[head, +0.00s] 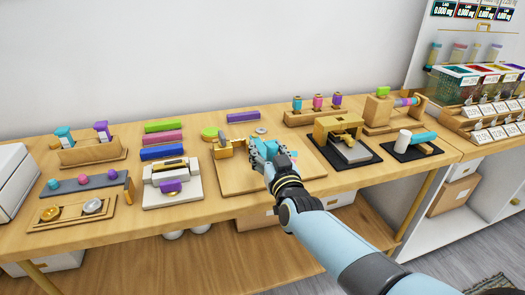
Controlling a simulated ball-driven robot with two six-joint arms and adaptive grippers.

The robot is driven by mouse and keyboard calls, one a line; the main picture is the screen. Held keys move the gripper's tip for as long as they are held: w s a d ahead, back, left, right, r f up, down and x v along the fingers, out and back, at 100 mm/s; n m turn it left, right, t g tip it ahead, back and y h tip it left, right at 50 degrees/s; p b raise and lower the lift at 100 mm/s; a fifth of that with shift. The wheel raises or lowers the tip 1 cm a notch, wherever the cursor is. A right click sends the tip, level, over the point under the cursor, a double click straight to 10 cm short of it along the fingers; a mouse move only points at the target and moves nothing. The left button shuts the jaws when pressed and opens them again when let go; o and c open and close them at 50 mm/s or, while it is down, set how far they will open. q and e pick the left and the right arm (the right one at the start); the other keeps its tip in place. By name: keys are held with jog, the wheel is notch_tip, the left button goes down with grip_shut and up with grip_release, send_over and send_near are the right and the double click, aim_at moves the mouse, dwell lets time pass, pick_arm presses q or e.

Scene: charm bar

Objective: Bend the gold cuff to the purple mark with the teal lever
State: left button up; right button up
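My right gripper (262,150) is over the wooden board (235,184) near the middle of the table, beside a gold block (228,150) with a small grey upright part. Teal shows at the gripper; I cannot tell whether it is the lever or part of my fingers. Its opening is too small to judge. A gold ring-shaped piece (50,213) and a silver one (92,206) lie in a wooden tray at the left; I cannot tell whether the gold one is the cuff. No purple mark shows clearly on the board. My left gripper is out of view.
A white device (160,171) with a purple block stands left of the board. A gold press (337,130) on a black mat stands right, with a white cylinder (403,138) and teal-handled tool (423,137) beyond. A purple bar (243,117) lies behind the board.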

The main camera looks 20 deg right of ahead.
jog(key=shift+s+a, duration=0.1)
jog(key=shift+s, duration=0.25)
jog(key=s, duration=1.1)
jog(key=shift+a, duration=0.45)
jog(key=shift+s, duration=0.1)
